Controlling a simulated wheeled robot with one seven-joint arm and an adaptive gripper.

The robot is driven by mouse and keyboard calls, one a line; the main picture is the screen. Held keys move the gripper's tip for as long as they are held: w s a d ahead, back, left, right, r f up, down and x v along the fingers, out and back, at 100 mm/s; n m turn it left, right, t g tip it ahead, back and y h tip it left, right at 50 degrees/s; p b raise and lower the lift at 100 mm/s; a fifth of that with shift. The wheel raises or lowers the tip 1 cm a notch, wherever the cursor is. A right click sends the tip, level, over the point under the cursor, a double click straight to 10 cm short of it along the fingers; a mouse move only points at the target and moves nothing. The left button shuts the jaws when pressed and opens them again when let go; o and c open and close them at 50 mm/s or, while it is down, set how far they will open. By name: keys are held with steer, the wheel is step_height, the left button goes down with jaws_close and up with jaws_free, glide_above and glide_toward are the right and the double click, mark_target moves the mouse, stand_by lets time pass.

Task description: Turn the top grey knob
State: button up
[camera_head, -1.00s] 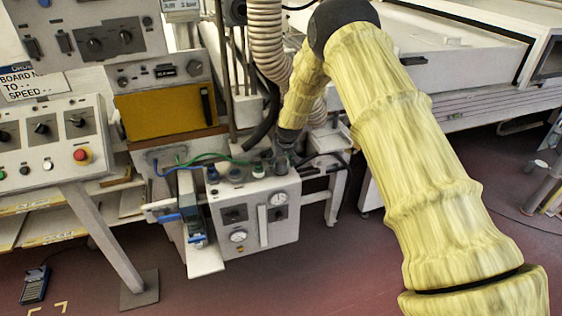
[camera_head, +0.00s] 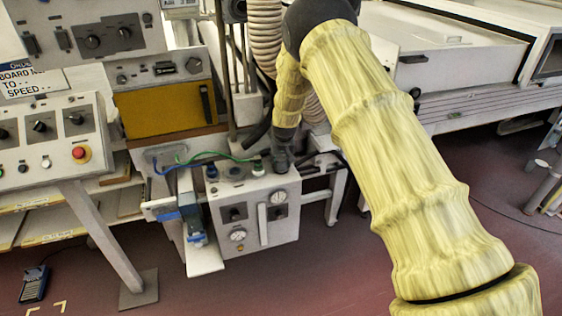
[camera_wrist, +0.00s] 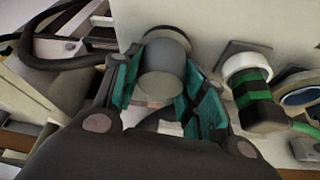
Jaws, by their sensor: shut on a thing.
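The top grey knob (camera_wrist: 165,75) is a short grey cylinder on a round base against a pale panel, in the wrist view. My gripper (camera_wrist: 168,92) has its two teal-padded fingers on either side of the knob, shut on it. In the head view my gripper (camera_head: 282,160) is low over the back right of the top of the white control box (camera_head: 285,222). There the gripper hides the knob.
A green-and-black banded fitting (camera_wrist: 252,98) with a white collar stands close to the right finger. A blue-rimmed fitting (camera_wrist: 300,97) is beyond it. A dark hose (camera_wrist: 50,55) runs at left.

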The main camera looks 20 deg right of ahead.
stand_by(0.3)
steer(key=o, duration=1)
steer(key=shift+r, duration=0.1)
steer(key=v, duration=1.1)
steer(key=shift+s+a+r, duration=0.1)
steer(key=shift+s+r, duration=0.1)
steer(key=shift+r, duration=0.15)
steer(key=shift+f, duration=0.1)
